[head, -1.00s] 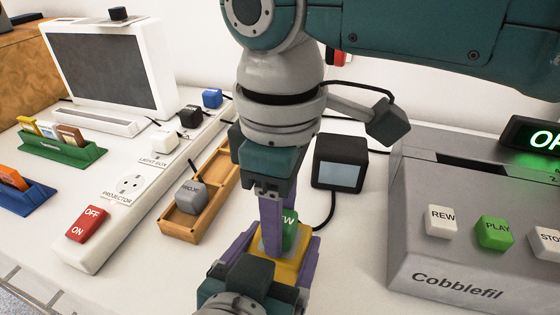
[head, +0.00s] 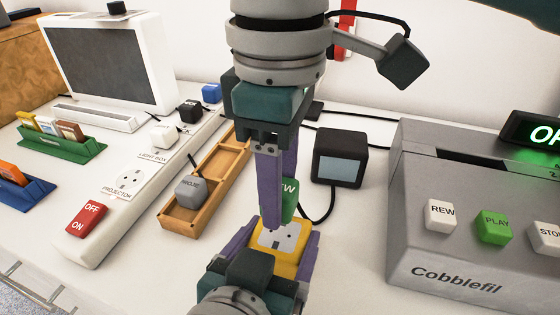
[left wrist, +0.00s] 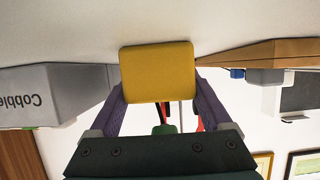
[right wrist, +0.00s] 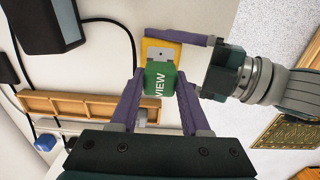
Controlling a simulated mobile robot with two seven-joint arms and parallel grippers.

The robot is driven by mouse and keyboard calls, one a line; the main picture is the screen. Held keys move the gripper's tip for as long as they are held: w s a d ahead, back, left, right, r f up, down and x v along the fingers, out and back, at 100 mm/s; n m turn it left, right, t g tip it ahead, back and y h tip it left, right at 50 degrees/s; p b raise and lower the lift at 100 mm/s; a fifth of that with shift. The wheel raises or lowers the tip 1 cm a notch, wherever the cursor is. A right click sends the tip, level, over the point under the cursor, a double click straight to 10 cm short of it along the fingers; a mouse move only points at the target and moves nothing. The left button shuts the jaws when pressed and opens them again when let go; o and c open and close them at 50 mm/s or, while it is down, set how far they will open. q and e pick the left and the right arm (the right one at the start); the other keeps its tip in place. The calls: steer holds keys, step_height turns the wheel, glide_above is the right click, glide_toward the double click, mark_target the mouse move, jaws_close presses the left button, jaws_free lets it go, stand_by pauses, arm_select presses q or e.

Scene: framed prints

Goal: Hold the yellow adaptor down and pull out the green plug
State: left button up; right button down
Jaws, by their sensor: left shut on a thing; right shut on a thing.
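The yellow adaptor (head: 272,238) sits low in the middle of the head view, its socket face bare. My left gripper (head: 268,252) is shut on its sides; the left wrist view also shows the adaptor (left wrist: 158,72) between the purple fingers. The green plug (head: 288,197) is held by my right gripper (head: 276,205), just above the adaptor and apart from it. In the right wrist view the plug (right wrist: 160,80) reads "VIEW" and sits between both fingertips, with the adaptor (right wrist: 151,50) partly behind it.
A wooden tray (head: 213,208) holding a grey plug (head: 191,190) lies to the left. A white power strip (head: 105,225) with a red switch (head: 87,218) is further left. A small black screen box (head: 340,158) stands behind. A grey Cobblefil machine (head: 440,258) is at the right.

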steer(key=shift+r, duration=0.85)
arm_select(q)
steer(key=o, duration=1.5)
